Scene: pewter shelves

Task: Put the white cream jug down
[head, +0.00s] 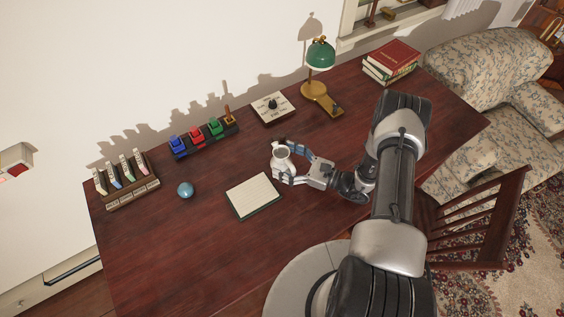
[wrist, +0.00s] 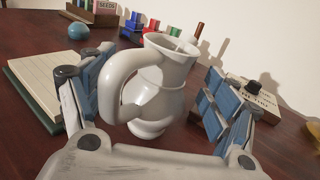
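The white cream jug (head: 281,160) stands upright by the right edge of the notepad in the head view; its base appears to be on the desk. In the wrist view the jug (wrist: 165,85) is in the middle, with its handle toward my palm. My gripper (head: 292,161) reaches in from the right, with one finger on each side of the jug. In the wrist view my gripper (wrist: 155,88) has its blue-padded fingers spread. A gap shows between the jug and the right finger; contact at the left finger is hard to tell.
A notepad (head: 253,196) lies left of the jug, with a blue ball (head: 185,190) beyond it. A seed rack (head: 127,182), a row of coloured blocks (head: 203,138), a dial box (head: 272,107), a lamp (head: 318,72) and books (head: 391,62) line the back. The front-left desk (head: 165,255) is clear.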

